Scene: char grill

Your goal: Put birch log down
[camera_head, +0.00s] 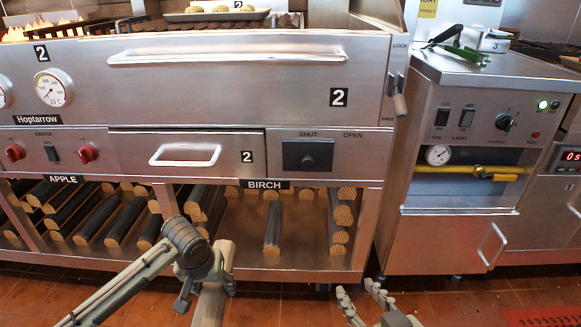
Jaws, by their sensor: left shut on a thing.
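My left gripper (206,282) is at the lower left of centre, in front of the rack under the grill. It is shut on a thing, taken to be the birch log. The birch compartment (300,260), under the BIRCH label (265,184), holds dark-barked logs with pale ends. One birch log (272,230) lies in its middle, with several others stacked at its right side.
The apple compartment (75,240) at left holds several logs. The grill front (230,75) with a drawer (190,153) overhangs the rack. A post (368,230) bounds the rack at right. A steel cabinet (440,240) stands to the right. Bare shelf shows around the middle birch log.

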